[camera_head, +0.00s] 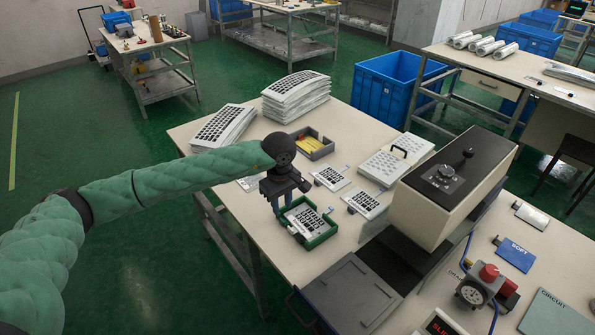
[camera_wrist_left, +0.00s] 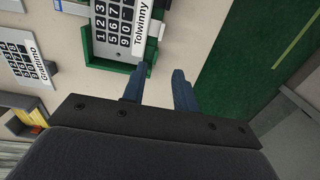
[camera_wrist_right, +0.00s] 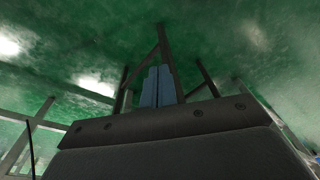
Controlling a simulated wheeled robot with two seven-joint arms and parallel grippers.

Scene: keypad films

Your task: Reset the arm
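My left arm reaches in from the left in the head view. Its gripper (camera_head: 284,200) points down at the near left edge of the green tray (camera_head: 325,232), which holds a keypad film (camera_head: 305,217). In the left wrist view the two blue fingers (camera_wrist_left: 160,88) stand apart with nothing between them. The green tray (camera_wrist_left: 135,70) and its film, with a label reading "Tolwinny" (camera_wrist_left: 140,28), lie just beyond them. My right gripper is out of the head view. In the right wrist view its fingers (camera_wrist_right: 158,86) are together and empty, over green floor.
Keypad films (camera_head: 330,178) lie loose around the tray. Stacks of films (camera_head: 297,95) and a grey bin with yellow pieces (camera_head: 312,146) stand behind. A cream press machine (camera_head: 436,205) stands to the right. Bare table shows left of the tray.

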